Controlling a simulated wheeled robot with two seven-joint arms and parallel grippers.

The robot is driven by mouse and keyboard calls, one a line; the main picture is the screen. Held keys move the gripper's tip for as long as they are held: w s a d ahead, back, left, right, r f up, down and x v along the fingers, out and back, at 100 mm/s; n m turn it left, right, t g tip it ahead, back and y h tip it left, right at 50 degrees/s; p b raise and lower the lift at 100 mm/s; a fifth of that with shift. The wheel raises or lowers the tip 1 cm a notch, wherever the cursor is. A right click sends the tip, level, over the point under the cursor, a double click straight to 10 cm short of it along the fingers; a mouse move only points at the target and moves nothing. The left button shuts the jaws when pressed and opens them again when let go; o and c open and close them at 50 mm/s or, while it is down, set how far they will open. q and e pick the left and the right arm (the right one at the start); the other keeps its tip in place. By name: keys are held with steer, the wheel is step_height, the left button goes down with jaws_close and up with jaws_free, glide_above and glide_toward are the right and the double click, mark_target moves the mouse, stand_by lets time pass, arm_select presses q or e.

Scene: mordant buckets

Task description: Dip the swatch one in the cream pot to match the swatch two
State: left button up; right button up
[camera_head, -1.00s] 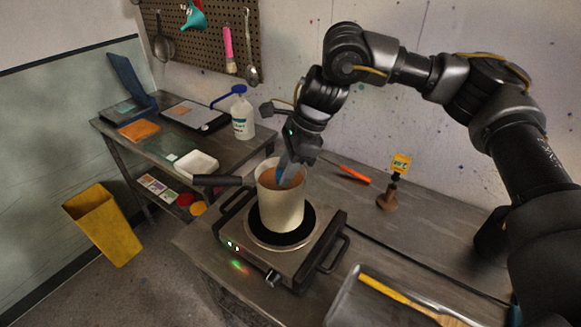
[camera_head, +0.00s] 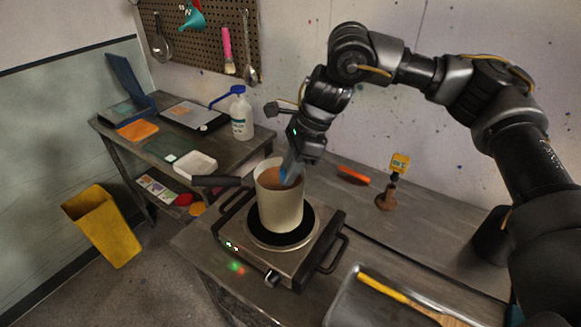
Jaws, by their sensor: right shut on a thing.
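The cream pot (camera_head: 281,211) stands upright on a hot plate (camera_head: 318,243), with orange-brown liquid inside. My right gripper (camera_head: 294,160) is above the pot's right rim, shut on a blue swatch (camera_head: 288,176). The swatch hangs down inside the pot, and its lower part is hidden by the liquid or the rim. I cannot tell which swatch is one or two from markings. An orange swatch (camera_head: 138,130) lies flat on the left table, and a dark green one (camera_head: 168,147) lies near it. My left gripper is not in view.
A white bottle (camera_head: 241,117) and white tray (camera_head: 195,164) are on the left table. An orange-handled tool (camera_head: 353,175) and a yellow tag on a stand (camera_head: 385,199) are right of the pot. A metal tray (camera_head: 350,305) is in front.

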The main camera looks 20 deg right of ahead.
steer(key=shift+w+a, duration=0.1)
steer(key=shift+a, duration=0.6)
steer(key=shift+d, duration=0.2)
steer(key=shift+d, duration=0.7)
step_height(320, 180, up, 12)
steer(key=p, duration=0.8)
steer(key=shift+p, duration=0.4)
steer(key=shift+r, duration=0.1)
stand_by(2.2)
step_height(320, 180, up, 5)
steer(key=p, duration=0.4)
